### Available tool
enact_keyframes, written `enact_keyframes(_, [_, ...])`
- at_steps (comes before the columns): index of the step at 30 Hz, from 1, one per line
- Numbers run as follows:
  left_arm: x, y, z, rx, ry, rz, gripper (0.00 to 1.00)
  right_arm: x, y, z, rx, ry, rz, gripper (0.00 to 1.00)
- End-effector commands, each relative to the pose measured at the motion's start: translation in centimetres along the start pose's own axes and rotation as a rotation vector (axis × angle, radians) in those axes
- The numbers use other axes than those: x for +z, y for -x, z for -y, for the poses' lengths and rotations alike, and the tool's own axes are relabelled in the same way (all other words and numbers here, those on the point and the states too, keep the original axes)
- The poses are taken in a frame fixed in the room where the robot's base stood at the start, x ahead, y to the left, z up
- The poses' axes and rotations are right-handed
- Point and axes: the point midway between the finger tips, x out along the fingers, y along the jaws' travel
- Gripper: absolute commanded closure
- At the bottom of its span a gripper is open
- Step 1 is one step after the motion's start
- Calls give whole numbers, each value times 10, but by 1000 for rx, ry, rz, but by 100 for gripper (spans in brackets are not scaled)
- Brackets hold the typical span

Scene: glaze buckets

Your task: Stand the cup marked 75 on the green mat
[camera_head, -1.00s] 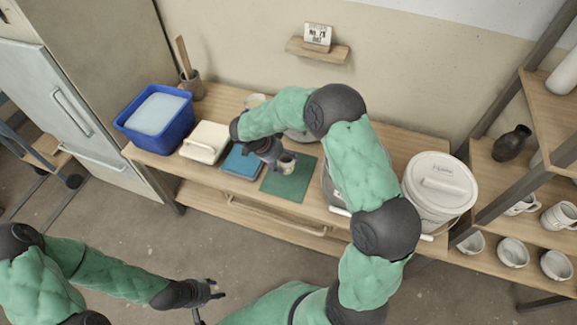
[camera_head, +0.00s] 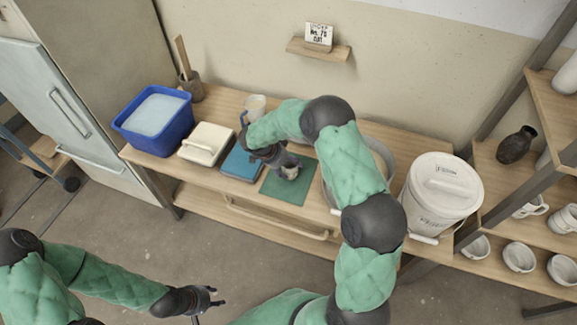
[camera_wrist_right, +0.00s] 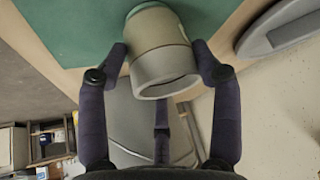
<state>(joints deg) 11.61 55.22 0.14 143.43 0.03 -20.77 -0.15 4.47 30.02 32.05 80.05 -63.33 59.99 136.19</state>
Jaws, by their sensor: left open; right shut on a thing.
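A beige and grey cup (camera_wrist_right: 158,45) is between the fingers of my right gripper (camera_wrist_right: 160,62), which is shut on it. In the head view the cup (camera_head: 291,173) is over the green mat (camera_head: 287,192), largely covered by the gripper (camera_head: 284,164). Its base is at the mat in the wrist view; I cannot tell whether it touches. No number is readable on the cup. The mat (camera_wrist_right: 60,25) also fills the upper left of the wrist view. My left gripper (camera_head: 212,298) is open and empty, low in the head view, away from the worktop.
Left of the mat are a blue pad (camera_head: 238,166), a white lidded box (camera_head: 205,144) and a blue tub (camera_head: 155,121). A jug (camera_head: 255,106) stands behind. A grey bucket (camera_head: 381,156) and a white bucket (camera_head: 440,190) stand right. A card (camera_head: 319,34) sits on the wall shelf.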

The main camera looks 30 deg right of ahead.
Motion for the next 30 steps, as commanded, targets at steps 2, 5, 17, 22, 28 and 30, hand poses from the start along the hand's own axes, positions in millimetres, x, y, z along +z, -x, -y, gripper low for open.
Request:
enact_keyframes(2, [0, -2, 1, 0, 0, 0, 56, 0, -1, 0, -1, -1, 0, 74])
enact_keyframes(5, [0, -5, 2, 0, 0, 0, 56, 2, -3, 0, -1, -1, 0, 74])
enact_keyframes(17, [0, -4, 1, 0, 0, 0, 56, 1, -2, 0, 0, 0, 0, 11])
enact_keyframes(22, [0, 0, 0, 0, 0, 0, 56, 0, 0, 0, 1, 0, 0, 11])
enact_keyframes(28, [0, 10, -4, 0, 0, 0, 56, -1, 31, 1, -4, 0, 1, 11])
enact_keyframes(30, [0, 15, -5, 0, 0, 0, 56, -1, 46, 1, -4, -1, 0, 11])
